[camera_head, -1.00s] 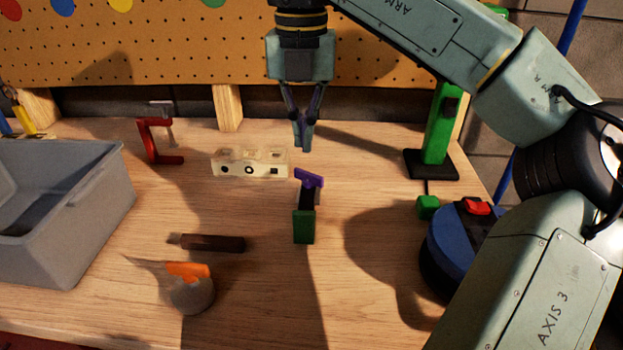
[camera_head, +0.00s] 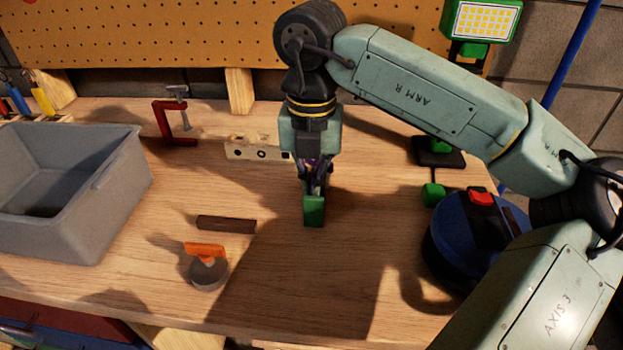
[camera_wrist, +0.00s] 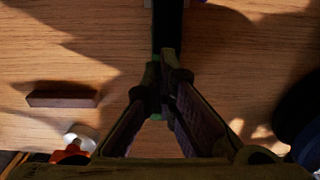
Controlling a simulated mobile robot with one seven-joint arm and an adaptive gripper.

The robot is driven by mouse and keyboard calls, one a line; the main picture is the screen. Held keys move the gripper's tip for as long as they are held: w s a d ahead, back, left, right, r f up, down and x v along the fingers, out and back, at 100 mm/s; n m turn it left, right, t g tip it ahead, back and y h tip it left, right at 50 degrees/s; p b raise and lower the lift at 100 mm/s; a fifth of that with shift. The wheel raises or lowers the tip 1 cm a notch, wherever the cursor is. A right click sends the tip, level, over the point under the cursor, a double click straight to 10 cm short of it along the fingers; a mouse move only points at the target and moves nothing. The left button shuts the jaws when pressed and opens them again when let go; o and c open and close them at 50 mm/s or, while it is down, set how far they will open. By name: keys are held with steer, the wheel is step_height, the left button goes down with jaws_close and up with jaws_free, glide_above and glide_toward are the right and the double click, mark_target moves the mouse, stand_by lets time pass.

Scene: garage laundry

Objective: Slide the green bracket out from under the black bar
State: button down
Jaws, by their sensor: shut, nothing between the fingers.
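The green bracket (camera_head: 314,211) stands on the wooden bench in front of my gripper. In the wrist view it is only a dark green patch (camera_wrist: 155,103) behind the fingers. The black bar (camera_wrist: 167,28) runs away from the fingertips in the wrist view; in the head view my gripper mostly hides it. A bit of the purple support (camera_head: 309,162) shows behind the fingers. My gripper (camera_head: 316,190) is shut and empty, pointing down at the bar and the green bracket. I cannot tell whether the fingertips touch either; the fingers also show in the wrist view (camera_wrist: 164,78).
A grey bin (camera_head: 112,205) stands at left. A dark brown bar (camera_head: 226,224) and an orange-topped round object (camera_head: 208,270) lie left of the bracket. A cream block (camera_head: 252,150) and red clamp (camera_head: 174,125) are behind. A blue round device (camera_head: 465,250) stands at right. Bench in front is clear.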

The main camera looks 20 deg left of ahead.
steer(key=s+b, duration=0.1)
steer(key=s, duration=0.1)
steer(key=s+d+b, duration=0.1)
steer(key=s, duration=0.2)
steer(key=s+d+b, duration=0.1)
steer(key=s+b, duration=0.1)
steer(key=s, duration=0.1)
steer(key=shift+s+d+f, duration=0.1)
steer(key=shift+s+d, duration=0.1)
steer(key=shift+d, duration=0.05)
steer(key=shift+s, duration=0.35)
steer(key=shift+w, duration=0.1)
